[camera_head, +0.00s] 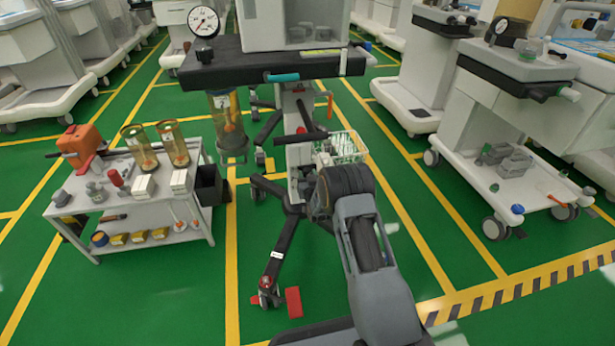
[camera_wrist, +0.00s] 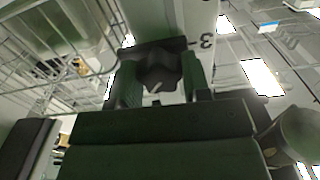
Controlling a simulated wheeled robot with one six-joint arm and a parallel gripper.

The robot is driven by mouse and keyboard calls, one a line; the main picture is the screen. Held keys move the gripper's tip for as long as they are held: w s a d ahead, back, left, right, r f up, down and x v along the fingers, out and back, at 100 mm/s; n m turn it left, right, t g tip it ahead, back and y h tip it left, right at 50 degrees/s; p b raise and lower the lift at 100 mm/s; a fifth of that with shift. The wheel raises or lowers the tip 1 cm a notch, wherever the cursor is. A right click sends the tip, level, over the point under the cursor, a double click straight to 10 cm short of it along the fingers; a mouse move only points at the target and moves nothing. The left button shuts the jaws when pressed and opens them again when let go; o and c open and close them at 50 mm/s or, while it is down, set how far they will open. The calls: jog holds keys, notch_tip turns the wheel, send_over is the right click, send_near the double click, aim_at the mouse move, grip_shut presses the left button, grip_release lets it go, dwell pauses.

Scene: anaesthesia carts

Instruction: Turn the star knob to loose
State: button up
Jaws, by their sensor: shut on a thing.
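The star knob (camera_wrist: 158,66) is a dark, lobed knob with a pale mark on its face, seen in the wrist view in front of a pale column. My gripper (camera_wrist: 160,82) has one finger on each side of the knob and is shut on it. Whether the knob is at loose cannot be read from the mark. In the head view my own arm hides the knob and my gripper, low on the cart's pale post (camera_head: 297,110).
A wire basket (camera_head: 341,148) is close beside my arm; it also shows in the wrist view (camera_wrist: 65,45). The cart's dark top (camera_head: 230,68) overhangs the post. A low white side table (camera_head: 130,205) with canisters stands to the left. Green floor is clear at front left.

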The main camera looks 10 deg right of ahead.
jog(key=n, duration=0.6)
jog(key=shift+n, duration=0.5)
dwell(0.3)
jog(key=o, duration=0.6)
jog(key=shift+o, duration=0.2)
jog(key=s+p, duration=0.5)
jog(key=s, duration=0.9)
